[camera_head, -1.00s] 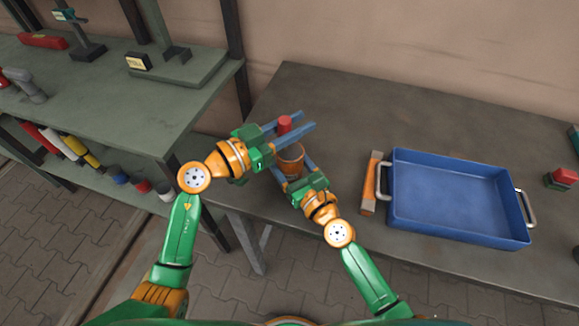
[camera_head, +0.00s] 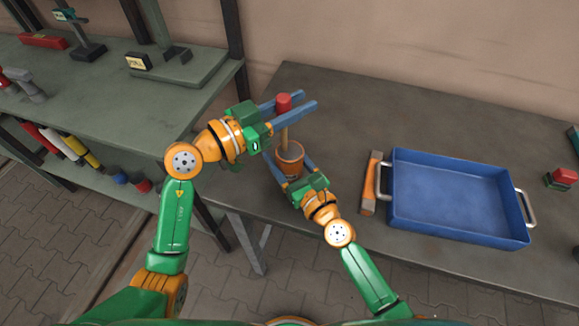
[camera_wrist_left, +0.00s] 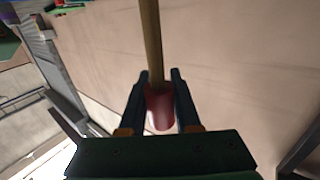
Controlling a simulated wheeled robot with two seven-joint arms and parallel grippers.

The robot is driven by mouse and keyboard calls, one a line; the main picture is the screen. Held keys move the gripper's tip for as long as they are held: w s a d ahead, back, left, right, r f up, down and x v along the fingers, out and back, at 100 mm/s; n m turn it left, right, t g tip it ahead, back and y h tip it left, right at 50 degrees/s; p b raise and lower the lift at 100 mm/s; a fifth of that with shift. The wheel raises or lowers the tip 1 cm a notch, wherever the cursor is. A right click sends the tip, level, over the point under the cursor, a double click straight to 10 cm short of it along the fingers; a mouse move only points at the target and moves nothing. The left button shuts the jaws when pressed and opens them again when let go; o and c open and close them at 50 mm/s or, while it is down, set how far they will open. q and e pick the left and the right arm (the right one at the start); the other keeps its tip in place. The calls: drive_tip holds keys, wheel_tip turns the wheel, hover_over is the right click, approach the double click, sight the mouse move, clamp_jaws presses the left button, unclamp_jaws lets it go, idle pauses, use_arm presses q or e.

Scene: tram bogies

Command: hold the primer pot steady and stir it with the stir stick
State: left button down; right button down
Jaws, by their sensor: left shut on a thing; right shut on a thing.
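The stir stick (camera_head: 284,135) is a thin tan rod with a red handle (camera_head: 284,104). My left gripper (camera_head: 307,101) is shut on the red handle, above the table. The left wrist view also shows the handle (camera_wrist_left: 160,108) between the fingers, with the rod (camera_wrist_left: 152,40) running out of the picture. The primer pot (camera_head: 290,164) is a small orange-brown cup, upright below the handle. My right gripper (camera_head: 286,154) is shut on the pot, one finger on each side. The rod's lower end is at the pot's mouth; I cannot tell how deep it reaches.
A blue tray (camera_head: 393,190) with metal handles stands on the dark table (camera_head: 345,110) to the right. An orange and grey tool (camera_head: 370,183) lies beside it. A small red item (camera_head: 562,178) is at the far right. A green shelf unit (camera_head: 140,115) stands at left.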

sight(297, 174)
unclamp_jaws()
drive_tip(key=v, duration=1.1)
drive_tip(key=shift+s+d, duration=0.3)
drive_tip(key=shift+s, duration=0.1)
use_arm(q)
wheel_tip(297, 174, up, 6)
drive_tip(key=shift+f, duration=0.1)
